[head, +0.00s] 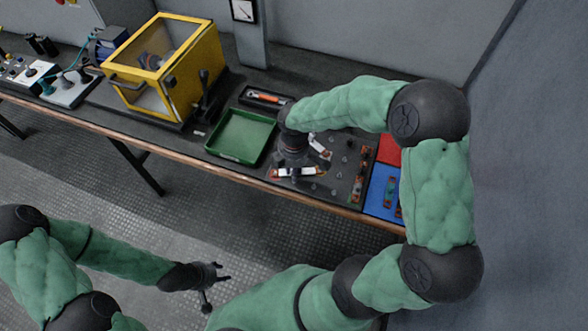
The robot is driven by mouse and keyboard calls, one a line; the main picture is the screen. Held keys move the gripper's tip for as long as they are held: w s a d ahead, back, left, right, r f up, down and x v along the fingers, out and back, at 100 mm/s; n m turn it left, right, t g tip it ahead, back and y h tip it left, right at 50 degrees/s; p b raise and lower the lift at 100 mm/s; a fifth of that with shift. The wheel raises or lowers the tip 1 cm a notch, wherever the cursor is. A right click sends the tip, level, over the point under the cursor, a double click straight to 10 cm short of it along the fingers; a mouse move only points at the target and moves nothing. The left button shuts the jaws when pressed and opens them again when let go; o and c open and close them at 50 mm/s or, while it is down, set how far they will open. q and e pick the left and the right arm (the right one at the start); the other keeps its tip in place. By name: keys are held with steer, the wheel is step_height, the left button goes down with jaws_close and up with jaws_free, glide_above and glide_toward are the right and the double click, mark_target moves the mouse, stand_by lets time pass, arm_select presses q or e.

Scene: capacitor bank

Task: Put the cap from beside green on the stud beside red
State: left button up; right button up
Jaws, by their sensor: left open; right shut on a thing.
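The dark board (328,177) on the bench carries several small metal studs and a few parts with white and orange-red faces. My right gripper (293,168) is over the left part of this board, pointing down. It is shut on what seems to be the cap, which the gripper and my arm mostly hide. A green tray (240,137) lies just left of the board. A red tray (388,151) and a blue tray (378,199) lie to its right. Which studs stand beside green or red marks is too small to tell. My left gripper (217,276) is open and empty, away from the bench, over the floor.
A yellow-framed clear box (165,65) with a dark lever stands left of the green tray. A small dark tray (266,97) with an orange tool lies behind. The blue tray holds several small parts. The bench's front edge (215,166) runs below the board.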

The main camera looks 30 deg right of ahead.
steer(key=shift+p, duration=0.45)
stand_by(1.1)
steer(key=shift+f+b, duration=0.75)
steer(key=shift+f, duration=0.5)
stand_by(0.5)
steer(key=shift+s+a+f, duration=0.1)
steer(key=shift+s+f, duration=0.15)
steer(key=shift+f, duration=0.15)
stand_by(1.1)
steer(key=o, duration=0.8)
steer(key=shift+w, duration=0.1)
steer(key=shift+r, duration=0.1)
steer(key=shift+w, duration=0.1)
